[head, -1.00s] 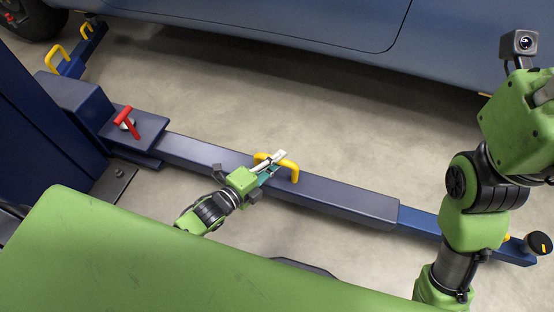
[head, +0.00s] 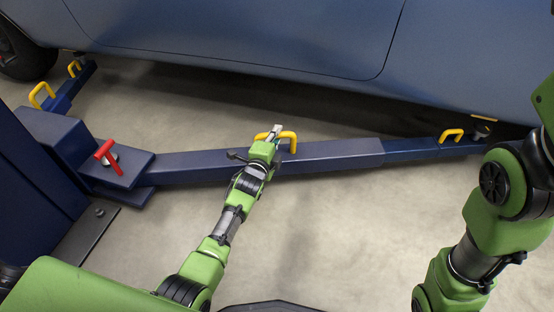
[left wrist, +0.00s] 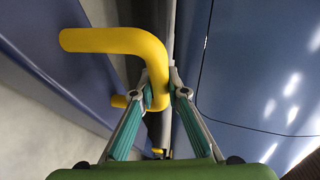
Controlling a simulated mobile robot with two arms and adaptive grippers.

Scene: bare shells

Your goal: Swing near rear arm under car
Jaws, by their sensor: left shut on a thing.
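The long blue lift arm (head: 340,156) runs from the post's bracket at left to the right, angled toward the car (head: 250,35). Its outer end, with a dark pad (head: 481,131), is close to the car's lower edge at right. A yellow handle (head: 289,137) stands mid-arm. My left gripper (head: 275,134) is shut on this handle. In the left wrist view the two teal-padded fingers (left wrist: 165,92) close around one leg of the yellow handle (left wrist: 115,40). My right arm shows at the right edge, but its gripper is out of view.
The blue post (head: 30,170) stands at left, with a red T-handle (head: 106,156) on the bracket. A second blue arm with yellow handles (head: 42,95) lies beyond it near the car's wheel (head: 22,55). A second yellow handle (head: 451,135) is on the outer section. Floor is clear in front.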

